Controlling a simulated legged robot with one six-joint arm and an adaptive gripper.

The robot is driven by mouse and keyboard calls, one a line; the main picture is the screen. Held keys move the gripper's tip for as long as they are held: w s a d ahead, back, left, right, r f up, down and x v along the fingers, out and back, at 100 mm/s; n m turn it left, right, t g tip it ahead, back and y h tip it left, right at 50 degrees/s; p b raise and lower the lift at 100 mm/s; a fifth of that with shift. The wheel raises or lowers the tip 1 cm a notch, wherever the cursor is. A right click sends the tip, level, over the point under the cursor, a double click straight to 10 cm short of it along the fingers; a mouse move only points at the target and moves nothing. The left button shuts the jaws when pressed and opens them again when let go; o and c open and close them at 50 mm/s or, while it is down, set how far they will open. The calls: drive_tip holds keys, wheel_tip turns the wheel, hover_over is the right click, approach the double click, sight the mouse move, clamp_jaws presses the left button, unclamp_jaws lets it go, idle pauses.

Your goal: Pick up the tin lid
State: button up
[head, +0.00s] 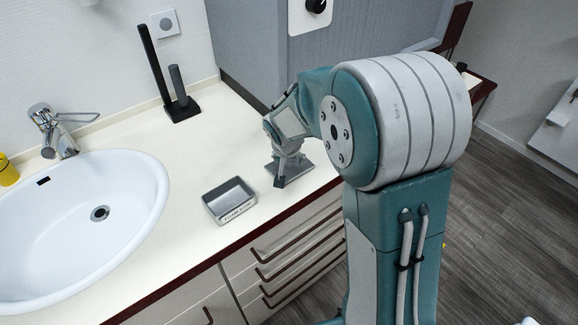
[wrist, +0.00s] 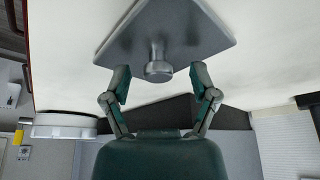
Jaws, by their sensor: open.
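The tin lid (head: 302,170) is a flat grey plate lying on the counter near its front edge, partly hidden by my gripper in the head view. In the wrist view the lid (wrist: 196,30) shows a round grey knob (wrist: 158,62) at its middle. My gripper (head: 281,181) is just over the lid. In the wrist view my gripper (wrist: 160,74) is open, with one finger on each side of the knob and a visible gap to both. The open grey tin (head: 230,201), with a label on its front, stands to the left of the lid.
A white sink (head: 120,245) with a chrome tap (head: 55,130) is at the left. A black stand (head: 181,108) with two upright posts is at the back. A grey cabinet (head: 245,45) rises behind. The counter between the stand and tin is clear.

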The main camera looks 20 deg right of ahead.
drive_tip(key=shift+w+d+f, duration=0.1)
drive_tip(key=shift+w+f, duration=0.05)
drive_tip(key=shift+f, duration=0.2)
clamp_jaws()
